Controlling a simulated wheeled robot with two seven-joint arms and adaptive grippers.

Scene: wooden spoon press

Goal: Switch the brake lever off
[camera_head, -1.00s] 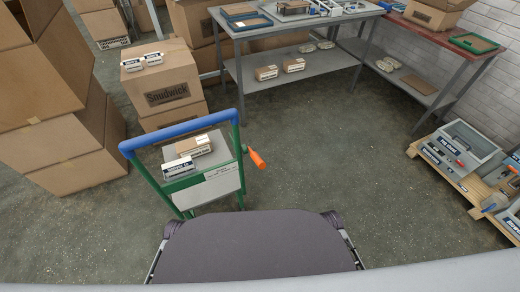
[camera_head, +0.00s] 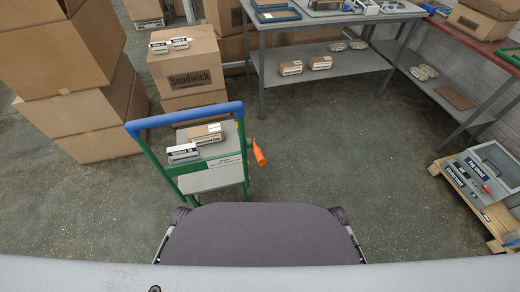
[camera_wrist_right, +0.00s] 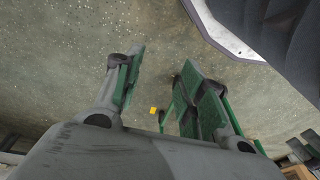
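An orange lever (camera_head: 258,152) sticks out from the right side of a green-framed cart (camera_head: 246,165) with a blue handle bar (camera_head: 185,118). It hangs tilted downward, beside the cart's right post. In the right wrist view my right gripper (camera_wrist_right: 163,60) has its two green-padded fingers well apart, with only floor visible between the tips. No lever shows clearly in that view. Neither gripper shows in the head view, so I cannot tell how far the right one is from the lever.
Small boxes (camera_head: 205,133) lie on the cart. Cardboard boxes (camera_head: 80,100) are stacked at left, with a Snudwick box (camera_head: 190,72) behind the cart. A grey table (camera_head: 345,62) stands at the back. A pallet (camera_head: 492,222) is at right. Open floor (camera_head: 340,150) lies right of the lever.

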